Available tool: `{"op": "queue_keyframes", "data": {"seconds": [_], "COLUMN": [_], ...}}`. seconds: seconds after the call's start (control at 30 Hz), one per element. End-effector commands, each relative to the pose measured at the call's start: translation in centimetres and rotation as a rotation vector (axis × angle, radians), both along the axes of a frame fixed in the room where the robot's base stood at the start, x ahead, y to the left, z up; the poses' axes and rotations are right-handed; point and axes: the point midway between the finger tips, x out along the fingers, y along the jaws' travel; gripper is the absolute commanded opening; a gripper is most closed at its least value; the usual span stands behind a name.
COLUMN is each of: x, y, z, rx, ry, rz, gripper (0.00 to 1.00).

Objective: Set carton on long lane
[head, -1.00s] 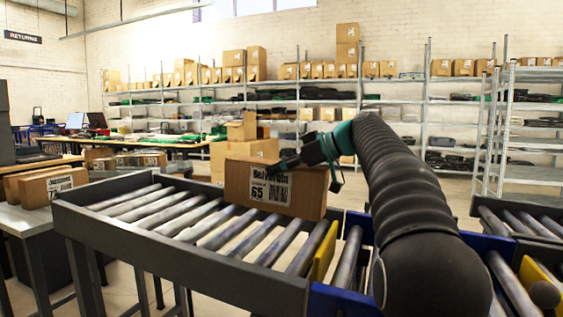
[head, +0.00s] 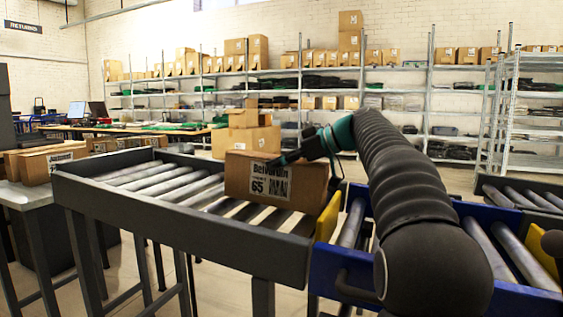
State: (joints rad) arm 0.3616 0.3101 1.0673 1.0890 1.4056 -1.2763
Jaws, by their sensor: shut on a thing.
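A brown carton (head: 293,190) with a white label reading 65 is upright at the right part of the roller lane (head: 150,228), just left of a yellow stop plate. My gripper (head: 300,152), dark with a teal wrist, comes from the right and is shut on the carton at its top edge. The far finger is hidden. The carton's underside is close to the rollers; I cannot tell if it touches them.
More cartons (head: 44,163) stand on a grey table at the left. Stacked boxes (head: 243,135) stand behind the lane. A blue-framed roller section (head: 450,240) lies to the right beneath my arm. The rollers left of the carton are clear.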

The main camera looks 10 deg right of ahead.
Motion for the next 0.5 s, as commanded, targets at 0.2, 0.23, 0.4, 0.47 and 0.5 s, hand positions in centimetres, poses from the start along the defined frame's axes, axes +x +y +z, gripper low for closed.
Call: {"op": "queue_keyframes", "data": {"seconds": [0.2,0.23,0.4,0.47,0.5], "x": [-0.01,-0.01,-0.01,-0.02,0.0], "y": [0.03,0.03,0.03,0.03,0.03], "z": [-0.01,-0.01,-0.01,-0.03,-0.03], "rx": [0.0,0.0,0.0,0.0,0.0], "ry": [-0.001,-0.001,-0.001,-0.001,-0.001], "rz": [0.0,0.0,0.0,0.0,0.0], "gripper": [0.0,0.0,0.8,0.89,0.89]}}
